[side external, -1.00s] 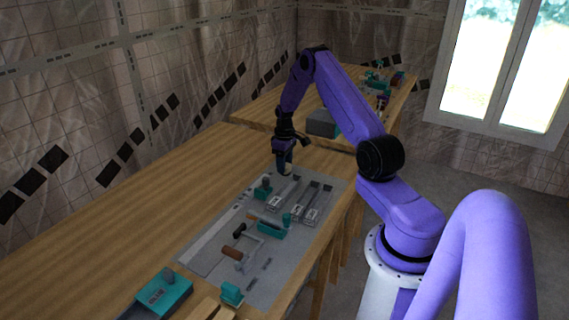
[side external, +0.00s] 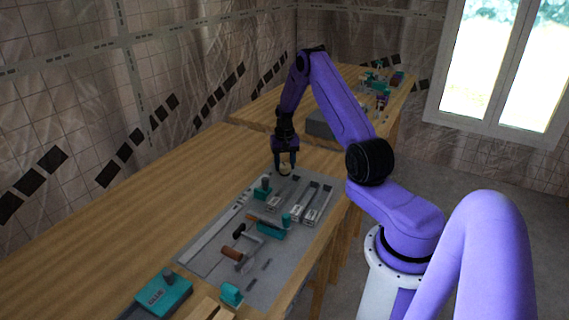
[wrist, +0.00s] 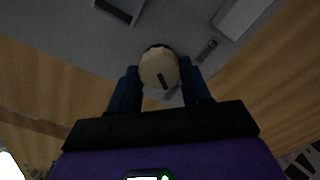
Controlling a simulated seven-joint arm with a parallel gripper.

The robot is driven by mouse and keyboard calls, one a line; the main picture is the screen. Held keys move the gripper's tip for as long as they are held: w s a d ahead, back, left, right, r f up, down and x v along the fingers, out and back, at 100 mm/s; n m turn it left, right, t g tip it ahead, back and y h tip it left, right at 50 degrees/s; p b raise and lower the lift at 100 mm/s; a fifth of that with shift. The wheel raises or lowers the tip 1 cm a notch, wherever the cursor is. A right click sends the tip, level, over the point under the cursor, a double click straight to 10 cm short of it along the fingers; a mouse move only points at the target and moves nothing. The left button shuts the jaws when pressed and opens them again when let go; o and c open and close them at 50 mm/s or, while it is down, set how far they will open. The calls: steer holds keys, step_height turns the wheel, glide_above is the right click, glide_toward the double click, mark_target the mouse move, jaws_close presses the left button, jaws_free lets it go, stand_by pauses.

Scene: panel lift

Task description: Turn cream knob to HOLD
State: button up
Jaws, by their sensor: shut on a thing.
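The cream knob (wrist: 158,66) is round with a short dark mark near its lower edge in the wrist view. In the side external view the knob (side external: 285,170) is a small pale spot at the far end of the grey panel (side external: 205,245). My gripper (wrist: 162,84) points down at it, with one dark blue finger on either side, shut on the knob. My gripper also shows in the side external view (side external: 285,167). Small lettering (wrist: 206,50) lies right of the knob in the wrist view, too dark to read. Which label the mark points at cannot be told.
Several metal latch-like pieces (side external: 303,205), a teal block (side external: 270,230) and hammer-like tools (side external: 238,253) lie on the panel nearer the camera. A teal box marked GLUE (side external: 165,295) stands at the front. The wooden table (side external: 130,220) left of the panel is clear.

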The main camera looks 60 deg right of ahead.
mark_target(285, 165)
steer(key=shift+m, duration=0.6)
steer(key=o, duration=1.1)
steer(key=shift+c, duration=0.2)
steer(key=shift+r, duration=0.1)
step_height(285, 165, up, 17)
steer(key=shift+r, duration=0.15)
